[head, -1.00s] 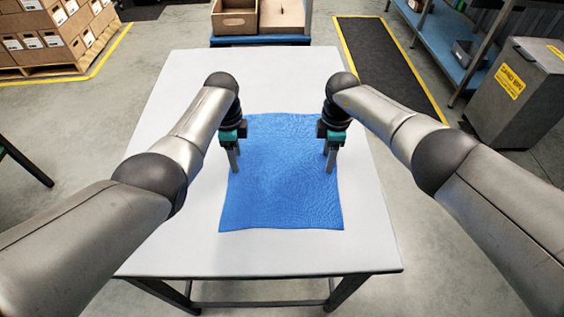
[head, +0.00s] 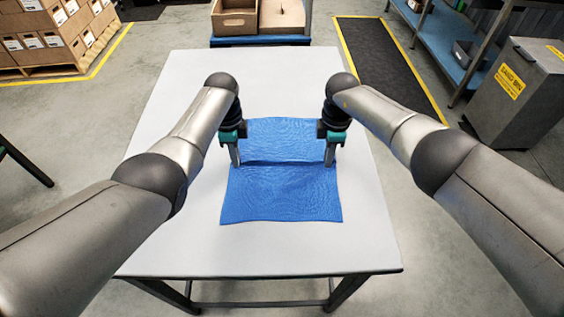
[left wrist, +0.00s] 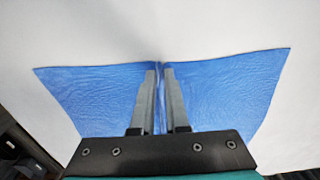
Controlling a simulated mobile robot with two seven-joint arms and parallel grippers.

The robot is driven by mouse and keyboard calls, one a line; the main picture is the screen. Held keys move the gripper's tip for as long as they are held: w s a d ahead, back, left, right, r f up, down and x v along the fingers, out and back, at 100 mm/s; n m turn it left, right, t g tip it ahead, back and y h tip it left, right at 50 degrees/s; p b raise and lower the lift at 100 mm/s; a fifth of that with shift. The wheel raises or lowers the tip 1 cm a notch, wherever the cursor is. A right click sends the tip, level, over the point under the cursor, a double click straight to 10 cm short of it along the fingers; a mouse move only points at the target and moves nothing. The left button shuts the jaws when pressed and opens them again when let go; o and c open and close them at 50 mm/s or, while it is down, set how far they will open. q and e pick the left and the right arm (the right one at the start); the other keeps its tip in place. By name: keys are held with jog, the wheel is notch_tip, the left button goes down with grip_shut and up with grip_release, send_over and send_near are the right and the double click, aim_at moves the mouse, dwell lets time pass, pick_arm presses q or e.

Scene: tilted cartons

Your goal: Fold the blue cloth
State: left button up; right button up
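The blue cloth (head: 283,195) lies on the white table, with a raised crease running across it from side to side between my grippers. In the left wrist view the cloth (left wrist: 225,90) spreads to both sides of a narrow ridge. My left gripper (head: 236,164) points down at the cloth's left edge, its fingers (left wrist: 159,75) close together on that ridge. My right gripper (head: 330,163) points down at the right edge, at the other end of the crease, and appears shut on the cloth. Its fingertips are small in view.
The white table (head: 190,255) is bare around the cloth. A grey bin (head: 515,95) and a blue shelf (head: 445,45) are at the right.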

pick_arm(q)
jog(key=shift+s+f, duration=0.1)
grip_shut()
pick_arm(e)
jog(key=shift+s+f, duration=0.1)
grip_shut()
